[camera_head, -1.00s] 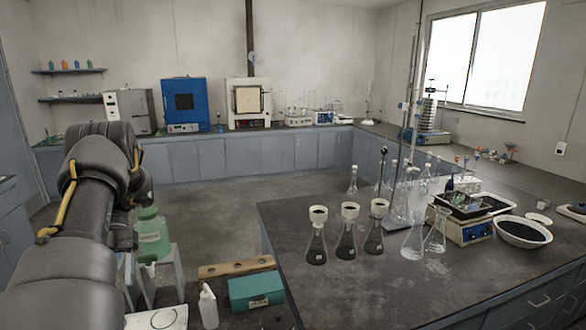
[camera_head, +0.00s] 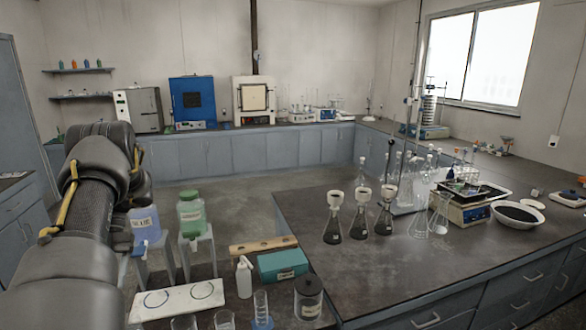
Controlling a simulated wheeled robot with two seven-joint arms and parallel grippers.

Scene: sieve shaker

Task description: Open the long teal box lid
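The teal box (camera_head: 283,265) with a pale label on its front sits on the dark bench at lower centre, close to the left side of the large bench. Its lid looks closed. My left arm comes in from the left and reaches forward, well to the left of the box. The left gripper is hidden behind the arm's own links, so its fingers do not show. My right arm and gripper are outside the picture.
A white wash bottle (camera_head: 244,278) stands just left of the box, and a wooden rack (camera_head: 262,246) lies behind it. A dark lidded jar (camera_head: 308,297) is in front. Conical flasks with funnels (camera_head: 360,222) stand on the large bench (camera_head: 400,285).

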